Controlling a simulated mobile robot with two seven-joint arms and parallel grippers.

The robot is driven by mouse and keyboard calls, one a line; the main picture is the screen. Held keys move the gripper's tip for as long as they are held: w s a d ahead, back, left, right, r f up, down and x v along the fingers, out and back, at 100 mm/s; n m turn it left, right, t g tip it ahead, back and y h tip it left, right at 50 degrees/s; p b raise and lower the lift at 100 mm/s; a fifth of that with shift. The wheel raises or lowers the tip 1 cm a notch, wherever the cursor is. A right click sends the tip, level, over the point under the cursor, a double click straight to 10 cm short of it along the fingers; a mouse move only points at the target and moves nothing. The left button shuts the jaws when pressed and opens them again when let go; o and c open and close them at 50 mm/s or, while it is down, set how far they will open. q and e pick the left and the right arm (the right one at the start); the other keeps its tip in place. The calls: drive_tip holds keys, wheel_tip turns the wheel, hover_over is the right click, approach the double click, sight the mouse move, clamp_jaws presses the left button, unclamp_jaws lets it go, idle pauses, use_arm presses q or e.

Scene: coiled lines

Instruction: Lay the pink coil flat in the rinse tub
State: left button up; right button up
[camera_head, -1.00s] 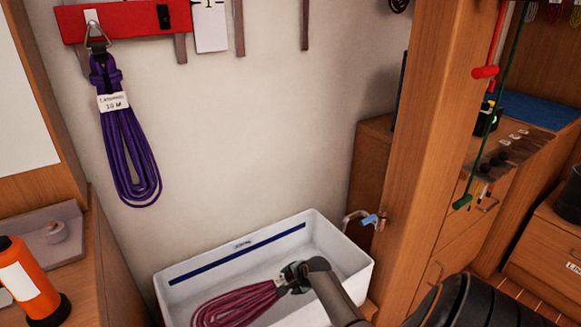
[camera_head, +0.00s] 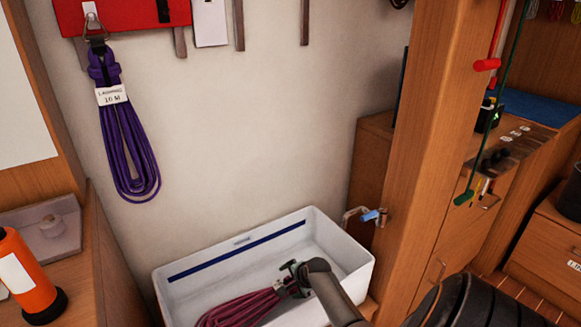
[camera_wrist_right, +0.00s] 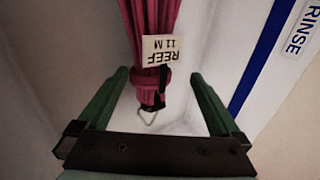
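The pink coil (camera_head: 240,306) lies in the white rinse tub (camera_head: 180,290), its lower end cut off by the picture's bottom edge. In the right wrist view the pink coil (camera_wrist_right: 150,22) has a white tag reading "REEF 11 M" and a metal loop at its bound end. My right gripper (camera_head: 288,277) is in the tub at that end. Its green fingers stand wide apart, one on each side of the coil, with gaps between them and it. The tub's blue stripe and "RINSE" label also show in the wrist view. My left gripper is not in view.
A purple coil (camera_head: 125,150) hangs from a hook on a red board (camera_head: 120,14) at the left. An orange bottle (camera_head: 28,278) stands on the left counter. A wooden post (camera_head: 415,150) and a tap with a blue handle (camera_head: 371,215) are close to the tub's right side.

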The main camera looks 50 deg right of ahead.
drive_tip(key=shift+f, duration=0.1)
use_arm(q)
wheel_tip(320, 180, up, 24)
drive_tip(key=p, duration=2.4)
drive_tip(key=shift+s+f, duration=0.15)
use_arm(e)
wheel_tip(320, 180, up, 30)
drive_tip(key=shift+r, duration=0.25)
